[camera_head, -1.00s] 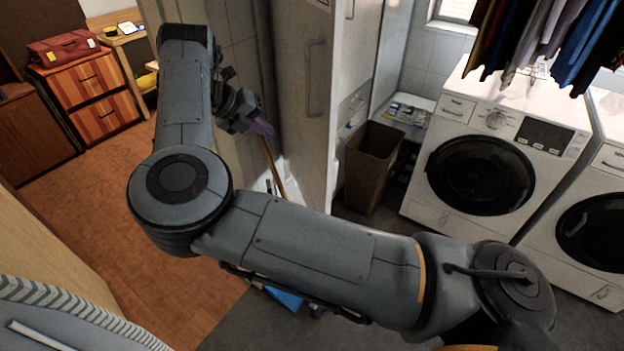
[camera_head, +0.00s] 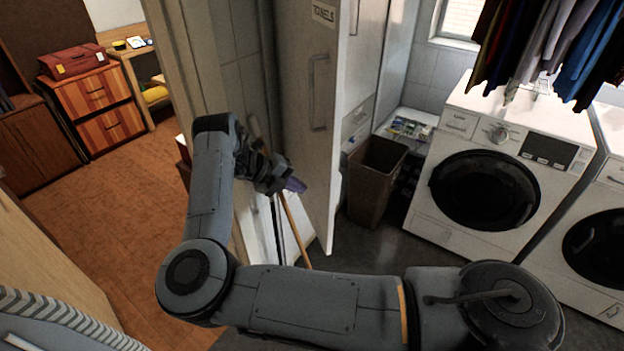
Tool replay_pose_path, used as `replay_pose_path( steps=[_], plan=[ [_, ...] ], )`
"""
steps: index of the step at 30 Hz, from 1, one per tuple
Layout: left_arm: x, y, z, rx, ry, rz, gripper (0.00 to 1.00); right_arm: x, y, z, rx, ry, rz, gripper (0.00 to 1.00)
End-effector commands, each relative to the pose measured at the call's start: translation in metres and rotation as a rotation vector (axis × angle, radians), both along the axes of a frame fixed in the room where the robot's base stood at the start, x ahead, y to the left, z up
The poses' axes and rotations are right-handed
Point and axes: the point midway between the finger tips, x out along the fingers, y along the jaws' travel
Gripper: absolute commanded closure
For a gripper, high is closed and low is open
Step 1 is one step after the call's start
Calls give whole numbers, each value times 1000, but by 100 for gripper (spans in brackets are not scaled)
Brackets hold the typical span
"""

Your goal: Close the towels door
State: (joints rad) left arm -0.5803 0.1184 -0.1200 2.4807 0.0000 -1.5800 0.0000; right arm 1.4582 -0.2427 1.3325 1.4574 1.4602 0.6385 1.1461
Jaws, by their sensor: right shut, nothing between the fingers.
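The towels door (camera_head: 300,70) is a tall grey panel labelled "TOWELS" near its top. It stands open, swung out from the cabinet, with its pale edge facing the right. Its vertical bar handle (camera_head: 318,92) is on the face toward me. My right gripper (camera_head: 294,185) is shut and empty, in front of the lower part of the door, below and left of the handle. I cannot tell whether its tips touch the door. My right arm crosses the lower part of the view. My left gripper is not in view.
A wooden stick (camera_head: 294,232) leans below my right gripper. A brown bin (camera_head: 374,178) stands right of the door. Washing machines (camera_head: 500,165) stand at the right, with clothes (camera_head: 550,45) hanging above. Open wooden floor (camera_head: 100,225) lies at the left.

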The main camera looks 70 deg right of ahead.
Motion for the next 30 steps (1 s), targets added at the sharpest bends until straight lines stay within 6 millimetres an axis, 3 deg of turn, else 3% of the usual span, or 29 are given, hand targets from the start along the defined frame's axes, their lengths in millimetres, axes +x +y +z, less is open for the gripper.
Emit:
replay_pose_path(
  steps=[9, 30],
  plan=[
    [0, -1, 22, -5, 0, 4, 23, -28, -23, 0, -1, -1, -2, 100],
    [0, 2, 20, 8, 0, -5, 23, -39, -31, -4, -2, 0, 11, 100]
  ],
)
